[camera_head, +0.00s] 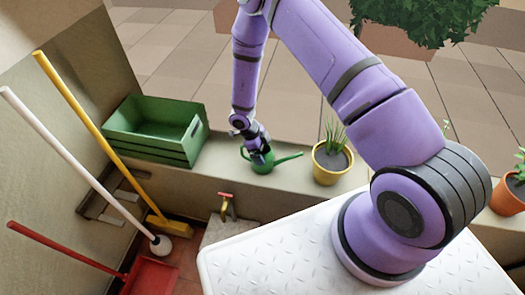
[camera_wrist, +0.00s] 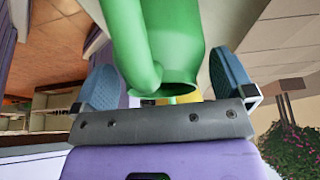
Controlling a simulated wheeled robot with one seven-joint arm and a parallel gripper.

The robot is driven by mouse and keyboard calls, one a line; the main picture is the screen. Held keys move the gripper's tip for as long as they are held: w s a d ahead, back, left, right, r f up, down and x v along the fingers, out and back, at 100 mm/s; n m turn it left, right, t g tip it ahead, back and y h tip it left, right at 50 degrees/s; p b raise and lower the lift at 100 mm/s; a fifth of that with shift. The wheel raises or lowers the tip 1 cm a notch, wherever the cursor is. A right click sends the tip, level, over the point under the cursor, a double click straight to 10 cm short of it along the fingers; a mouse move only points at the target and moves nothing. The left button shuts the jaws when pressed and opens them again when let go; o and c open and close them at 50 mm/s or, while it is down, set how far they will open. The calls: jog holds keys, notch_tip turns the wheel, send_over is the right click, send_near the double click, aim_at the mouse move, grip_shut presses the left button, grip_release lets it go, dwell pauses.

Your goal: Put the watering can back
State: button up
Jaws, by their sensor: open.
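The green watering can (camera_head: 264,166) stands on the ledge between the green crate and the yellow pot, its spout pointing right. My gripper (camera_head: 258,147) reaches down to it from above and covers part of its top. In the wrist view, the can (camera_wrist: 170,40) fills the upper middle, between the two blue finger pads of my gripper (camera_wrist: 165,82). The fingers are open, with one pad on each side of the can and visible space beside it. The can's lower part is out of the wrist view.
The green crate (camera_head: 150,143) stands left on the ledge (camera_head: 235,186). The yellow pot with a plant (camera_head: 330,168) is close to the spout's right. A yellow broom (camera_head: 95,130), a white-handled tool (camera_head: 75,160) and a red dustpan (camera_head: 150,277) lean or lie at left. A tap (camera_head: 226,204) is below.

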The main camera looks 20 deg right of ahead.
jog(key=v, duration=1.1)
jog(key=shift+w+r, duration=0.1)
jog(key=shift+r, duration=0.3)
jog(key=w+d+r+n+t+y, duration=0.1)
jog(key=w+r+n+t, duration=0.3)
jog(key=r, duration=0.6)
jog(key=w+r+n+t+y, duration=0.1)
jog(key=w+r+t, duration=0.35)
jog(key=r, duration=0.45)
jog(key=s+a+r+n+t+y, duration=0.15)
jog(key=r+n, duration=0.25)
jog(key=r, duration=0.6)
jog(key=s+r+n+t+y, duration=0.1)
jog(key=s+r+n+y, duration=0.2)
jog(key=r, duration=0.7)
jog(key=s+d+r+n+g+y, duration=0.1)
jog(key=s+r+n, duration=0.35)
jog(key=s, duration=0.25)
jog(key=s+d+r+n, duration=0.1)
jog(key=s+r+n, duration=0.35)
jog(key=s, duration=0.35)
jog(key=s+d+n+g+h, duration=0.1)
jog(key=s+d, duration=0.3)
jog(key=s, duration=0.5)
jog(key=s+d+n+g+h, duration=0.1)
jog(key=s+d+n+h, duration=0.1)
jog(key=s+d, duration=0.3)
jog(key=s, duration=0.4)
jog(key=shift+s+n+h, duration=0.35)
jog(key=shift+s+n, duration=0.05)
